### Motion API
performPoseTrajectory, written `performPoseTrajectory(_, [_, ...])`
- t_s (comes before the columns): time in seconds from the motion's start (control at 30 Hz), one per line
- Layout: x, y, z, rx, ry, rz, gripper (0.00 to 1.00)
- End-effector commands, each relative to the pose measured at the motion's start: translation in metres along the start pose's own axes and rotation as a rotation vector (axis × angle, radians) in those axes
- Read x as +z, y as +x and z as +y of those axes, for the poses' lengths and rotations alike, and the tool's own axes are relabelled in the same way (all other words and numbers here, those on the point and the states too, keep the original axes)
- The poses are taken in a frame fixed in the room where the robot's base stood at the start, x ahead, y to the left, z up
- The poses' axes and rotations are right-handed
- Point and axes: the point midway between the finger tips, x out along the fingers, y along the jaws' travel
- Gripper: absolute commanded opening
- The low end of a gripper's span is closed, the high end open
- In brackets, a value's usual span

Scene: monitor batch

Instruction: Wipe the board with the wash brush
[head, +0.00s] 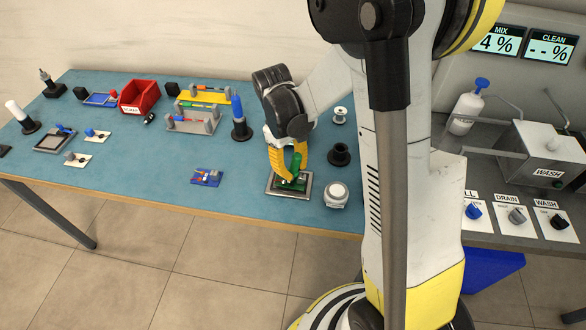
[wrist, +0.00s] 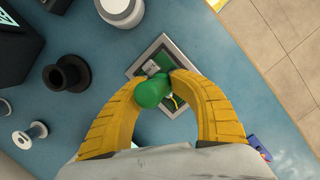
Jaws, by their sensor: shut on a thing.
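My gripper (head: 286,165) has yellow fingers and is shut on a green-handled wash brush (head: 295,163). In the wrist view the fingers (wrist: 160,88) close around the brush's round green handle (wrist: 150,93). The brush is held over the board (wrist: 174,66), a green board in a grey square frame, which also shows in the head view (head: 273,188). The brush's lower end is hidden by the handle and fingers, so I cannot tell whether it touches the board.
A white-lidded jar (head: 337,194) stands right of the board. A black spool (head: 339,154) and a white spool (head: 340,115) stand behind it. A small blue block with parts (head: 206,177) lies left. The table's front edge (head: 250,217) is close to the board.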

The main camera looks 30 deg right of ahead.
Motion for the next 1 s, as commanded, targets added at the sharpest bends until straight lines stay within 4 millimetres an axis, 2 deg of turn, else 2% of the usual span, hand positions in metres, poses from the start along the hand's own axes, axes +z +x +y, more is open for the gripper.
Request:
performPoseTrajectory(0.2, [-0.016,-0.005,-0.011,0.001,-0.002,0.001,0.00])
performPoseTrajectory(0.47, [-0.025,-0.007,-0.017,0.000,-0.001,0.002,0.00])
performPoseTrajectory(0.7, [-0.042,-0.009,-0.028,-0.001,-0.001,0.002,0.00])
performPoseTrajectory(1.0, [-0.044,-0.009,-0.030,-0.001,-0.001,0.004,0.00])
